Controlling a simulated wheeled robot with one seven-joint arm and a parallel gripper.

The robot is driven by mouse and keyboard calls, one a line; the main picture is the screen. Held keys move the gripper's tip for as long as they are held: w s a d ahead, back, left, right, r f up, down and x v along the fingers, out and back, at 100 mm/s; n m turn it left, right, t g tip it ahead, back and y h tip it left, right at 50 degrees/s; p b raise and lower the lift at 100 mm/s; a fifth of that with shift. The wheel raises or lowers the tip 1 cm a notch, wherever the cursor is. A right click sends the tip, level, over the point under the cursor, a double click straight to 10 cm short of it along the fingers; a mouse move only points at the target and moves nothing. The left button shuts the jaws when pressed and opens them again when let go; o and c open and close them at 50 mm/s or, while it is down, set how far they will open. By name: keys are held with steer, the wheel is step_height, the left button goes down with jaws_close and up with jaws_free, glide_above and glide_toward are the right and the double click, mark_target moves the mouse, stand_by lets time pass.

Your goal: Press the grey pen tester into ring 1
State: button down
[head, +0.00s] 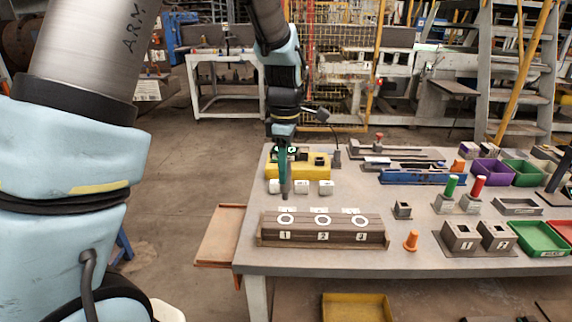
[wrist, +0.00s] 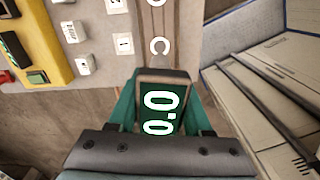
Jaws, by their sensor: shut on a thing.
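The grey pen tester (head: 285,188) hangs upright, tip down, from my gripper (head: 284,160), which is shut on it. In the wrist view its green display (wrist: 160,112) reads 0.0 between the teal fingers of my gripper (wrist: 160,95). Ring 1 (head: 287,220) is the leftmost white ring on top of the brown hollow brick (head: 322,236), above the label 1. In the head view the tester's lower end shows just above ring 1, apart from it. The tip is hidden in the wrist view, where parts of white rings show beyond the tester.
Rings 2 (head: 323,220) and 3 (head: 360,221) lie to the right. Behind the brick stand several white blocks (head: 301,187) and a yellow box (head: 318,169). An orange peg (head: 411,240) and a small dark block (head: 403,210) stand right of the brick.

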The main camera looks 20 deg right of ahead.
mark_target(285, 192)
steer(key=shift+f+b, duration=2.35)
steer(key=shift+f, duration=0.6)
steer(key=shift+s+f, duration=0.1)
steer(key=shift+f, duration=0.55)
steer(key=shift+r+p, duration=3)
steer(key=shift+r, duration=0.6)
